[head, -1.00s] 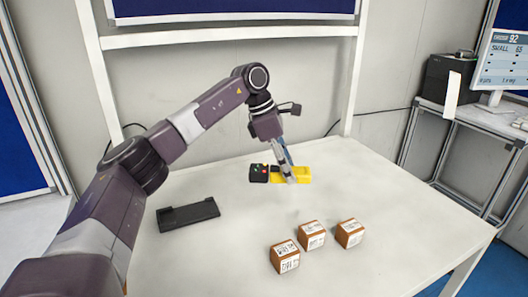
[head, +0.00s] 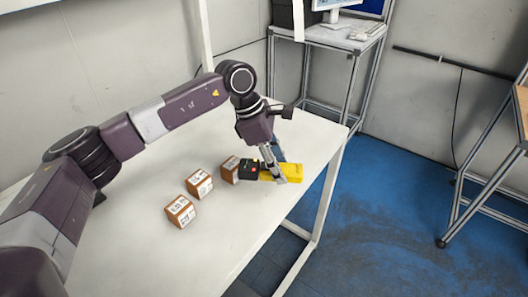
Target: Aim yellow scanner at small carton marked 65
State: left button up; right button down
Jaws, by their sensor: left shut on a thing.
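The yellow scanner (head: 292,174) with a black head (head: 249,170) is held near the table's right side. My left gripper (head: 275,175) is shut on its yellow body. The head points left, close to a small brown carton with white labels (head: 230,169); I cannot tell if they touch. Two similar cartons stand further left, a middle one (head: 199,183) and a near one (head: 180,211). Their print is too small to read, so I cannot tell which is marked 65. My right gripper is out of view.
The white table (head: 225,235) is bare in front of the cartons, and its right edge is close to the scanner. A side stand (head: 335,38) with a monitor is at the back. Blue floor (head: 400,220) lies to the right.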

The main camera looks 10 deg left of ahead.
pick_arm(q)
jog(key=shift+s+d+f, duration=0.1)
jog(key=shift+d+f, duration=0.15)
jog(key=shift+f+b, duration=1.4)
jog(key=shift+f, duration=1.9)
jog(key=shift+r, duration=0.15)
notch_tip(320, 180, up, 11)
jog(key=p, duration=0.4)
jog(key=shift+r+p, duration=0.1)
jog(key=shift+p, duration=0.3)
jog(key=shift+r, duration=0.3)
